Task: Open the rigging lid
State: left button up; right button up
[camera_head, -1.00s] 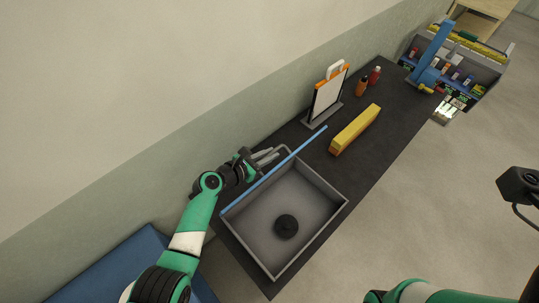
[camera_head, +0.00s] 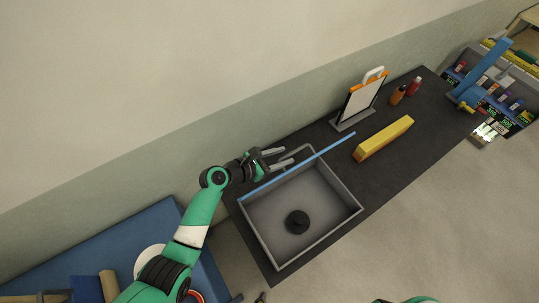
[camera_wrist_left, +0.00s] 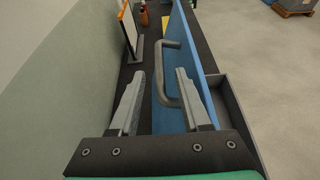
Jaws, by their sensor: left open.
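The rigging lid is a thin blue panel (camera_head: 318,155) seen nearly edge-on, standing up along the back edge of the grey open-topped box (camera_head: 357,202). In the left wrist view the lid (camera_wrist_left: 183,35) shows its wall-side face with a grey bar handle (camera_wrist_left: 167,72). My left gripper (camera_head: 289,156) is open on the wall side of the lid, close to the handle. In the left wrist view its fingers (camera_wrist_left: 160,76) are apart, with the handle nearer the right finger; contact cannot be told. My right gripper is not in view.
A black round object (camera_head: 297,222) lies in the box. On the dark bench (camera_head: 385,175) are a yellow block (camera_head: 384,139), a clipboard stand (camera_head: 359,101), an orange bottle (camera_head: 398,94) and a red one (camera_head: 414,86). The wall is close behind.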

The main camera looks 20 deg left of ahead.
pick_arm(q)
jog(key=p+v, duration=0.2)
jog(key=v, duration=0.4)
jog(key=shift+f, duration=0.1)
